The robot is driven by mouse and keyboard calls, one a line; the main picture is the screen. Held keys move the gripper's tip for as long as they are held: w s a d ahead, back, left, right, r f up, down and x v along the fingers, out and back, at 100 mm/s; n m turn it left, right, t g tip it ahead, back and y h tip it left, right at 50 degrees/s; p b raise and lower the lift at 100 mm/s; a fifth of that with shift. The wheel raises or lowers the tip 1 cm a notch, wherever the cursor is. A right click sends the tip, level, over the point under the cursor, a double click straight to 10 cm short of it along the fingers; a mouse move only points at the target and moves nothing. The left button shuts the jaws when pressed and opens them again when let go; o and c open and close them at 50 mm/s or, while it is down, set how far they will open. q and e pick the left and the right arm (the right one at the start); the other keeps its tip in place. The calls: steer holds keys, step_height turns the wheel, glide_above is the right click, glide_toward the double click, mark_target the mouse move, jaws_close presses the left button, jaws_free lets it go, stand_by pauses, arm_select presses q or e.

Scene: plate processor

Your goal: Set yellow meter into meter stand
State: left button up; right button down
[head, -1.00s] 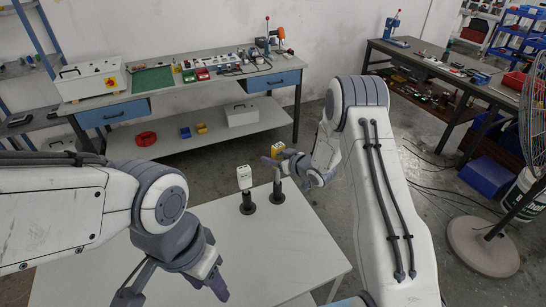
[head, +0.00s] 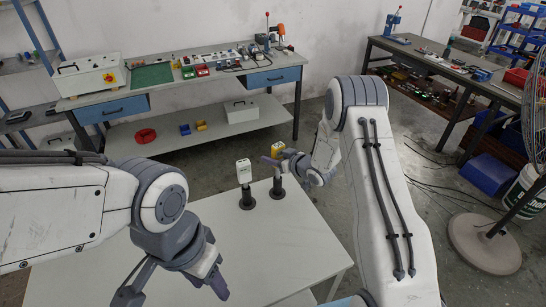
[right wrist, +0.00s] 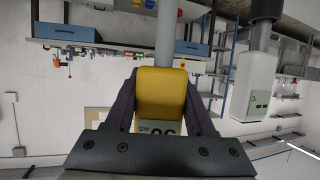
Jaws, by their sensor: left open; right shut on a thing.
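The yellow meter (head: 277,149) is held upright by my right gripper (head: 286,156). The right wrist view, which looks upside down, shows the yellow meter (right wrist: 161,95) between both fingers (right wrist: 163,108). A black meter stand (head: 277,188) stands on the white table, directly below the meter in the head view. My left gripper (head: 173,290) is open and empty over the near left of the table.
The white table (head: 285,238) is otherwise clear. A workbench (head: 180,83) with tools stands behind, and a fan (head: 535,110) stands at the right.

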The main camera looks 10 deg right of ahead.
mark_target(273, 148)
steer(key=shift+f, duration=0.1)
steer(key=shift+f+b, duration=0.95)
steer(key=shift+f, duration=0.05)
jaws_free()
steer(key=shift+r+p, duration=2.2)
steer(key=shift+r, duration=0.85)
